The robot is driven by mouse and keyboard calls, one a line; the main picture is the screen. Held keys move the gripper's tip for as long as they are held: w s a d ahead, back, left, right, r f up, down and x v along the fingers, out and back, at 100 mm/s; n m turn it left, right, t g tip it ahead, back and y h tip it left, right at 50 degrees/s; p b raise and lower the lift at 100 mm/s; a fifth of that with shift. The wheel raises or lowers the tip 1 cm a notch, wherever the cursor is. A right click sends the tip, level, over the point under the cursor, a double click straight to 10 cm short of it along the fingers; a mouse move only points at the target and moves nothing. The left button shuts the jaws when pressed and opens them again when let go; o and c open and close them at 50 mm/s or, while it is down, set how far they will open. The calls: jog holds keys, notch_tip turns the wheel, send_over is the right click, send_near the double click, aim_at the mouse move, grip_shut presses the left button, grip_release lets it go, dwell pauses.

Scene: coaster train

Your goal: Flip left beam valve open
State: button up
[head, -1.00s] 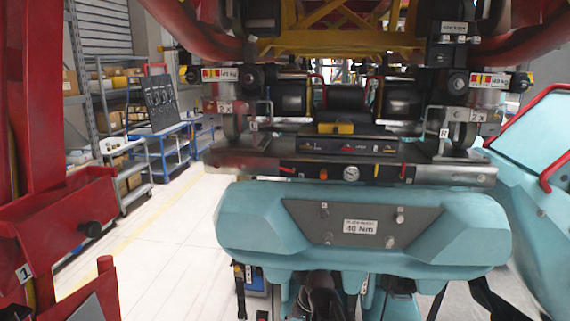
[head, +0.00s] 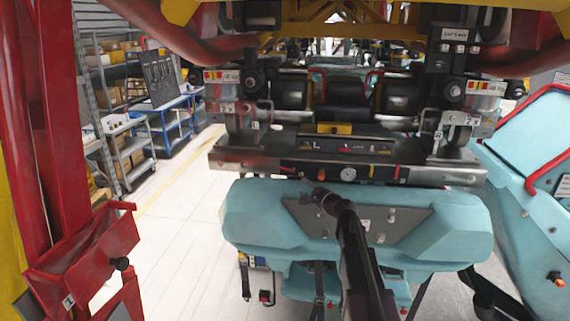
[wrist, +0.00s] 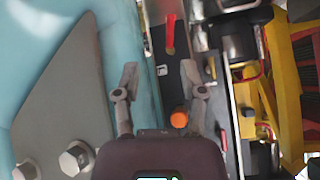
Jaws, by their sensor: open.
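The beam (head: 225,161) spans the head view as a metal bar with a dark front panel. A small red lever (head: 290,169) lies roughly along the panel's left end. In the wrist view, what looks like the same red lever (wrist: 170,36) is beyond the fingertips, with an orange knob (wrist: 180,119) nearer my gripper. My gripper (head: 320,193) is in front of the teal seat back, just below the panel's left part. The fingers are apart from the lever.
The teal seat back (head: 260,220) with a grey bolted plate (head: 408,222) is directly below the beam. A pressure gauge (head: 348,174) and another red lever (head: 397,172) are further right. A red frame (head: 75,150) stands at left. Open floor (head: 180,230) lies between.

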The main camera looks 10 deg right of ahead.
aim_at(285, 169)
jog(key=shift+w+d+r+m+t, duration=0.3)
jog(key=shift+w+d+m, duration=0.1)
jog(key=shift+d+m, duration=0.25)
jog(key=shift+w, duration=0.1)
jog(key=x, duration=1.3)
jog(key=shift+w+a, duration=0.1)
jog(key=shift+w, duration=0.25)
jog(key=shift+c, duration=0.2)
grip_shut()
